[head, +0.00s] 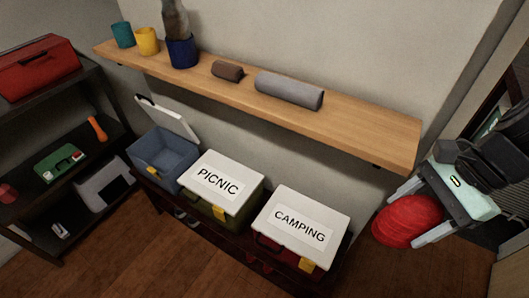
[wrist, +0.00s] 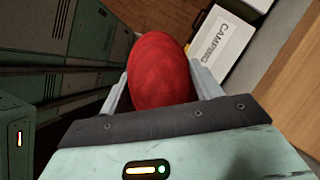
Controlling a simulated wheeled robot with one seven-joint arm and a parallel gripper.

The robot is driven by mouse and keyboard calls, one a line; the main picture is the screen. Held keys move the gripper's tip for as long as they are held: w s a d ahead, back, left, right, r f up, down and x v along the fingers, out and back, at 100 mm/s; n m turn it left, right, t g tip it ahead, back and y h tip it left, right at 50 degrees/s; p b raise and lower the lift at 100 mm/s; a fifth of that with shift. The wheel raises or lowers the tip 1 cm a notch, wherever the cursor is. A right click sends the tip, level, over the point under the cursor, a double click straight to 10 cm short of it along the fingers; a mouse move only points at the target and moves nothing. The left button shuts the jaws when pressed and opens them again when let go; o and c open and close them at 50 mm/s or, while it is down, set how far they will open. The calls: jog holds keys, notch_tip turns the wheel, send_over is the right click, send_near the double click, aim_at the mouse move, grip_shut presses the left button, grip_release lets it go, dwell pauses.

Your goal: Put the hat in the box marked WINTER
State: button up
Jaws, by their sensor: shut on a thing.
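My gripper (head: 408,216) is at the right of the head view, in front of the shelf's right end. It is shut on a red, rounded hat (head: 400,228), held in the air to the right of the CAMPING box. In the wrist view the hat (wrist: 160,72) sits between the two fingers. A blue-grey box (head: 155,160) stands open at the left of the box row, its lid (head: 168,117) raised. No lettering shows on this side of it. No WINTER label is readable in either view.
A PICNIC box (head: 220,181) and a CAMPING box (head: 298,226), both with white lids shut, stand right of the open box on a low dark bench. A wooden shelf (head: 370,130) with cups and rolls overhangs behind. A dark rack (head: 55,160) stands left.

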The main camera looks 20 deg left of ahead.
jog(key=w+d+f+n+g+h, duration=0.1)
jog(key=w+d+f+n+h, duration=0.1)
jog(key=w+d+f+n, duration=0.4)
jog(key=w+d+f+n+g+h, duration=0.2)
jog(key=w+d+f+n, duration=0.4)
jog(key=f, duration=0.5)
jog(key=shift+w+d+h, duration=0.15)
jog(key=shift+d+h, duration=0.45)
jog(key=shift+d, duration=0.15)
